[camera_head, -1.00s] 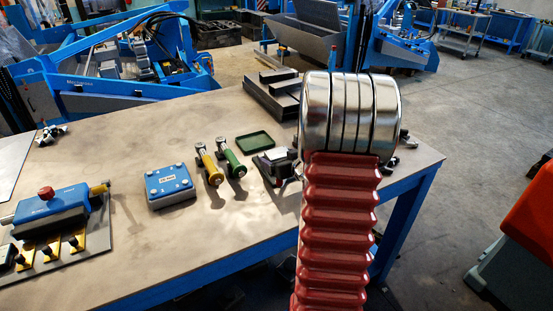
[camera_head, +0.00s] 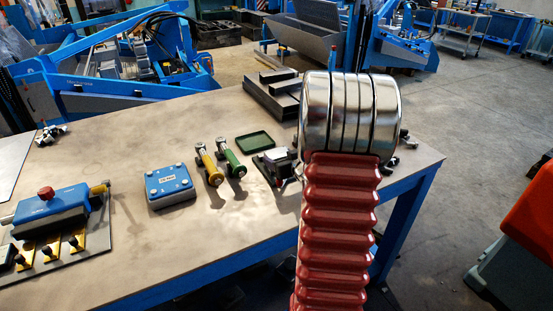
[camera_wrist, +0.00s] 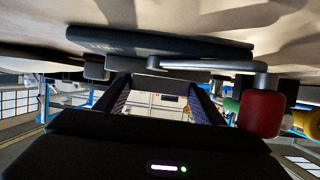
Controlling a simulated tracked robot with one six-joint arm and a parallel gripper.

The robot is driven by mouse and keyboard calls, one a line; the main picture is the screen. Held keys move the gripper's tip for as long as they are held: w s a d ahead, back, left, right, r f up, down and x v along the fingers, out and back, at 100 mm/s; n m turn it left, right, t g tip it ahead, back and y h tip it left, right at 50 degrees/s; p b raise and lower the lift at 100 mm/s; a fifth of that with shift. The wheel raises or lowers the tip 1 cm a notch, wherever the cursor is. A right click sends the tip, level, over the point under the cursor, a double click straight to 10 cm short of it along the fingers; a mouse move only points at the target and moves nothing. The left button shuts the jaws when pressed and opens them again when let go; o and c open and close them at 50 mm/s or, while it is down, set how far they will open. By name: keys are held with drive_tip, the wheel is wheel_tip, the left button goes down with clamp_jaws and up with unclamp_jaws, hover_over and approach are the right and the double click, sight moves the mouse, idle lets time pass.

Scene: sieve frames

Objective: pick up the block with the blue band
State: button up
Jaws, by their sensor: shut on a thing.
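In the wrist view my gripper (camera_wrist: 160,98) shows as two dark fingers with a grey block (camera_wrist: 152,85) across their tips. It is shut on this block. I make out no blue band on the side that faces the camera, so I cannot tell whether it is the banded one. In the head view my red ribbed arm and its silver joint hide the gripper's surroundings. A dark block-like thing (camera_head: 276,163) shows on the table just left of the arm; it is too small to tell what it is.
Left of it on the table (camera_head: 110,150) are a green tray (camera_head: 255,141), green-handled (camera_head: 232,162) and yellow-handled (camera_head: 210,168) tools and a blue box (camera_head: 169,184). Dark bars (camera_head: 272,92) lie behind. A red handle (camera_wrist: 261,112) is close right of my fingers in the wrist view.

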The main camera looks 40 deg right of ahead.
sight(280, 156)
drive_tip(key=shift+r, duration=0.1)
drive_tip(key=shift+c, duration=0.9)
drive_tip(key=shift+r, duration=0.1)
wheel_tip(280, 156, up, 10)
drive_tip(key=shift+f, duration=0.1)
drive_tip(key=shift+s, duration=0.1)
